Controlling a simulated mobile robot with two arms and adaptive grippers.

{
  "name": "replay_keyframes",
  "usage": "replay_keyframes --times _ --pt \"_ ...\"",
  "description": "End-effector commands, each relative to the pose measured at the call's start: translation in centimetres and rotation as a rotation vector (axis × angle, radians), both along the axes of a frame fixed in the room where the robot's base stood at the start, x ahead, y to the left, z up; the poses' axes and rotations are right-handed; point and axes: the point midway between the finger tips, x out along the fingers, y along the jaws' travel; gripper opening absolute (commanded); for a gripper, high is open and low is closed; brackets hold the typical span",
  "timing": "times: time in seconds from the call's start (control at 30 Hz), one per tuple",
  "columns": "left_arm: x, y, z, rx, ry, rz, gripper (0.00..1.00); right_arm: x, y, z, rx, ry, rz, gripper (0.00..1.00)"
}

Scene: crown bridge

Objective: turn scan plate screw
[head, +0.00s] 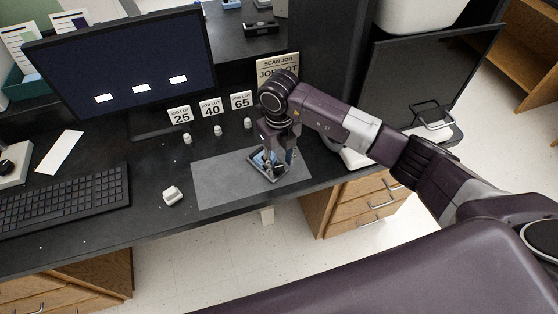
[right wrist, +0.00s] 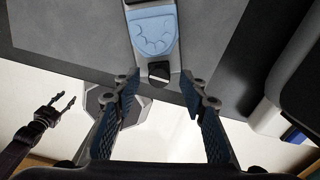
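The scan plate (head: 256,160) is a small grey-framed plate with a blue top, lying on the grey mat (head: 215,182). In the right wrist view the plate (right wrist: 153,35) shows a blue pad with an arch outline. Its screw (right wrist: 159,74) is a round knob, part black and part white, at the plate's near end. My right gripper (right wrist: 158,92) is open, with a fingertip on each side of the screw in the picture; I see no contact. In the head view the right gripper (head: 271,160) covers part of the plate. My left gripper (right wrist: 65,102) is open, away at the lower left.
Cards 25 (head: 180,116), 40 (head: 210,107) and 65 (head: 241,100) stand behind small white pieces (head: 218,130). A white block (head: 172,196) lies left of the mat. A monitor (head: 125,65), keyboard (head: 65,198) and job sign (head: 277,66) surround the area.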

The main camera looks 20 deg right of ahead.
Motion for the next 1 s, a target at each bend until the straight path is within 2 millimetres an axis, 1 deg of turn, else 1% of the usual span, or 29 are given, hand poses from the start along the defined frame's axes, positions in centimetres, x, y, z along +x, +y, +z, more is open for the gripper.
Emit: replay_keyframes --times 0.1,0.3,0.6,0.67,0.8,0.87,1.0 --pt "0.0 0.0 0.1 0.000 0.000 0.000 0.39 0.0 0.0 -0.3 0.001 -0.002 0.000 0.39" --pt "0.0 0.0 0.0 0.000 0.000 0.000 0.39 0.0 0.1 -0.3 0.001 -0.002 0.001 0.38" --pt "0.0 0.0 0.0 0.000 0.000 0.000 0.39 0.0 0.0 -0.3 0.002 -0.002 0.001 0.05" --pt "0.0 0.0 0.0 0.000 0.000 0.000 0.39 0.0 0.1 -0.3 0.002 -0.002 0.001 0.00" --pt "0.0 0.0 -0.4 0.000 0.000 0.000 0.39 0.1 0.0 -0.5 0.001 -0.003 0.020 0.00" --pt "0.0 0.0 -1.1 0.000 0.000 0.000 0.39 0.2 0.0 -0.6 0.000 -0.005 0.059 0.00" --pt "0.0 0.0 -2.9 0.000 0.000 0.000 0.39 0.2 0.0 -0.8 -0.001 -0.006 0.193 0.00"
